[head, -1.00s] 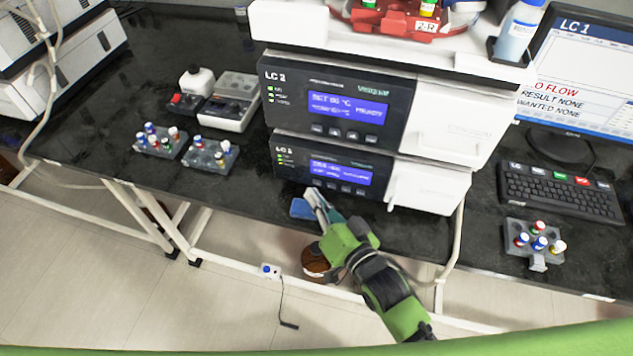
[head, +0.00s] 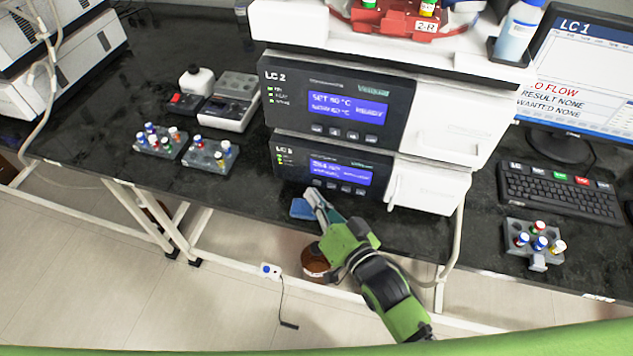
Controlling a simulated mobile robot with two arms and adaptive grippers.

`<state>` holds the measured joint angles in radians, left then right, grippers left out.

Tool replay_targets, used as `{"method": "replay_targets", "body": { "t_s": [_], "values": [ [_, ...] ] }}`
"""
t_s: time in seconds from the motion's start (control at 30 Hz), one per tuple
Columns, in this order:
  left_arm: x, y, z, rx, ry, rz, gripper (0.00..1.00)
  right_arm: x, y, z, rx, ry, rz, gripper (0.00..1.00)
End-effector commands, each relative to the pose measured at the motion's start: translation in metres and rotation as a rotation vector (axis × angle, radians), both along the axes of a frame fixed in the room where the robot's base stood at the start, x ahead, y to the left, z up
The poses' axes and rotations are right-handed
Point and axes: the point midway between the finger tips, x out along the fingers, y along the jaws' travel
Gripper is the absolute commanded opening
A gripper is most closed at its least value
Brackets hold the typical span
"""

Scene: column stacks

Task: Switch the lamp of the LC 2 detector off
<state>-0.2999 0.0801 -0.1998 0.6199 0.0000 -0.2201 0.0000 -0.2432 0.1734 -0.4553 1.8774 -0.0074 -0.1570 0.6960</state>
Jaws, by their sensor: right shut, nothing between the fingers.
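A stack of two dark-fronted modules stands on the black bench. The upper module (head: 285,113) is labelled LC 2 and has a lit blue display (head: 347,108) with a row of buttons under it. The lower module (head: 290,165) has a label starting with LC, its number too small to be sure of, a lit blue display (head: 340,172), green indicator lights and a row of buttons (head: 338,187). My right gripper (head: 314,194) is shut and empty, its tips just in front of the lower module's buttons. I cannot tell whether they touch. My left gripper is out of view.
A blue sponge or cloth (head: 302,209) lies beside my right gripper. Vial racks (head: 210,156) stand at left, and another (head: 533,243) at right below a keyboard (head: 560,192). A brown bottle (head: 315,262) is below the bench edge.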

Motion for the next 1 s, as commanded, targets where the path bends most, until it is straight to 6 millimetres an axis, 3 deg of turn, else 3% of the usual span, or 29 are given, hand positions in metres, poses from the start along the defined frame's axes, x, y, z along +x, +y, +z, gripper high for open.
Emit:
{"method": "replay_targets", "body": {
  "t_s": [1.0],
  "values": [
    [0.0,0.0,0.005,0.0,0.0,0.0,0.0,0.01,-0.003,0.0,-0.001,0.0,0.0,0.0]
  ]
}}
